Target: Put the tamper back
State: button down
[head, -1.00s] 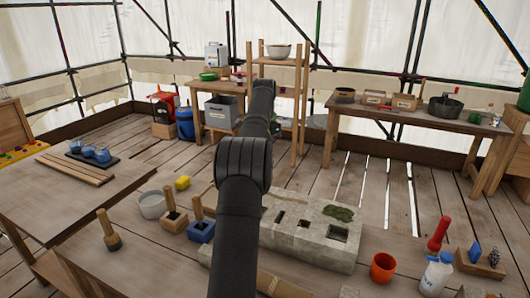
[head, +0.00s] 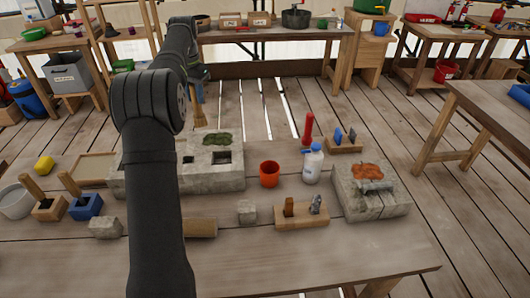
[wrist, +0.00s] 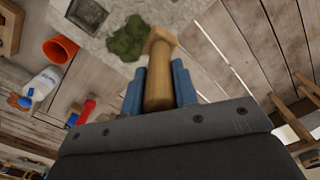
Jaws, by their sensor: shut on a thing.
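My gripper (head: 197,76) is beyond the stone block (head: 225,178), partly behind my own arm. It is shut on the wooden tamper (head: 199,106), which hangs down near the far side of the block. In the wrist view the blue fingers (wrist: 160,85) hold the tamper's round handle (wrist: 158,85), and its wider end (wrist: 161,40) points away from the gripper, beside the green moss (wrist: 128,40). The stone block has square sockets in its top and moss at its far edge. Whether the tamper touches anything is unclear.
A wooden box (head: 48,209) and a blue box (head: 86,206), each with an upright handle, stand at left. An orange cup (head: 269,174), white bottle (head: 312,165), red-handled tool (head: 308,128), wooden rack (head: 302,217) and second stone block (head: 370,202) stand right. The front right of the table is clear.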

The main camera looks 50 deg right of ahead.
jog(key=s+d+f+m, duration=0.1)
jog(key=s+d, duration=0.4)
jog(key=s, duration=0.4)
jog(key=s+d+f+m, duration=0.1)
jog(key=s+d, duration=0.4)
jog(key=s, duration=0.5)
jog(key=s+d+f+m, duration=0.1)
jog(key=s+d, duration=0.4)
jog(key=s, duration=0.4)
jog(key=w+f, duration=1.1)
jog(key=shift+d+f, duration=0.2)
jog(key=shift+d, duration=0.25)
jog(key=shift+w+f, duration=0.1)
jog(key=c, duration=1.1)
grip_release()
notch_tip(320, 180, up, 12)
jog(key=shift+r, duration=0.1)
